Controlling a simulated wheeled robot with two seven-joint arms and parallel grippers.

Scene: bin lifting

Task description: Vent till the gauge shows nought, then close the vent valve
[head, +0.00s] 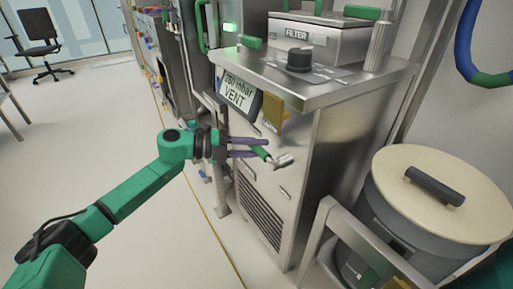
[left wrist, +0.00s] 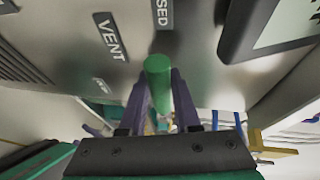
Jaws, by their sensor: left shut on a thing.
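The handle's rounded end (left wrist: 158,66) shows between the fingers (left wrist: 160,98) in the left wrist view, near labels reading VENT (left wrist: 111,37) and SED, partly cut off. The gauge display (head: 238,91) shows a figure that looks like 280 mbar, with VENT below it; its first digits are hard to read. My right gripper is not in view.
A yellow part (head: 273,110) sits on the cabinet front beside the display. A black knob (head: 299,59) and a FILTER box (head: 318,42) are on top. A lidded grey bin (head: 436,192) stands at the right behind a metal rail.

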